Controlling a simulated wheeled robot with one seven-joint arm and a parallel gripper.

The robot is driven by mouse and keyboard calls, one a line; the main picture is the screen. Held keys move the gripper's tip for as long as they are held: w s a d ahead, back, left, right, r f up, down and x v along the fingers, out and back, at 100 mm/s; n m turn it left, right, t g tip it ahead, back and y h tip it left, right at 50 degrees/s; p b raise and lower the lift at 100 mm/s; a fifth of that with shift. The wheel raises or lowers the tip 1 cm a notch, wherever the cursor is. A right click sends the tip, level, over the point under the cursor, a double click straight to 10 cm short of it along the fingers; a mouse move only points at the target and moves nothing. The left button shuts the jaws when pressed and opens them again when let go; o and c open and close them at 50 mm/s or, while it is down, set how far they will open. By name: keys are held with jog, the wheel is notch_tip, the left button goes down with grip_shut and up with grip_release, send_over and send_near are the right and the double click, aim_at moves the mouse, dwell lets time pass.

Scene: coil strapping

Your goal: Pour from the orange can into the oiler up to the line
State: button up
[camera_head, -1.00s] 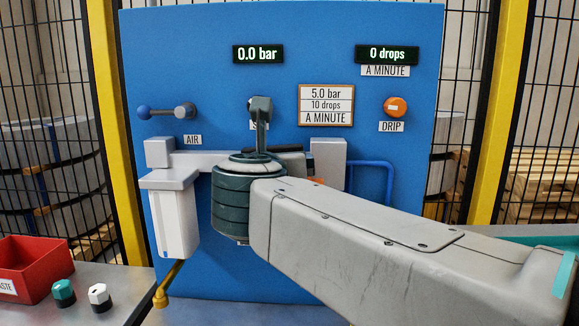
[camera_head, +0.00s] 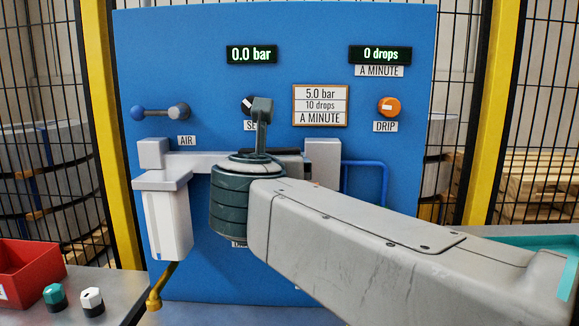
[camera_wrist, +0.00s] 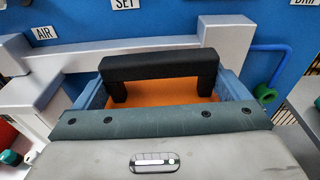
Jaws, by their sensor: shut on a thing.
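The orange can (camera_wrist: 170,92) shows in the wrist view, with a black handle (camera_wrist: 160,66) across its top. My gripper (camera_wrist: 161,77) is shut on the can, one blue-grey finger at each side of it. In the head view my own arm covers the gripper and nearly all of the can. The oiler, its line and any liquid in it are hidden behind my arm and the can. The can's spout is not visible, and I cannot tell whether it is tilted.
The blue panel (camera_head: 225,60) carries the air lever (camera_head: 160,112), the orange drip knob (camera_head: 389,107) and displays reading 0.0 bar and 0 drops. A white filter bowl (camera_head: 166,222) hangs left of my wrist. A red bin (camera_head: 28,270) and two small knobs stand lower left.

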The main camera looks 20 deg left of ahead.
jog(key=shift+d+r+m+b, duration=0.1)
jog(key=shift+d+m+b, duration=0.2)
dwell(1.4)
jog(key=shift+a+r+p, duration=0.3)
jog(key=shift+r+p, duration=0.05)
jog(key=shift+p, duration=0.4)
jog(key=shift+s+a+r+n+p, duration=0.15)
jog(key=shift+a+n+p, duration=0.25)
jog(key=shift+n+p, duration=0.5)
jog(key=n+p, duration=0.1)
jog(key=a+r+n+h+p, duration=0.1)
jog(key=p, duration=0.1)
jog(key=shift+s, duration=0.15)
jog(key=shift+a+n+t+p, duration=0.1)
jog(key=shift+n+t+p, duration=0.25)
jog(key=shift+n, duration=0.35)
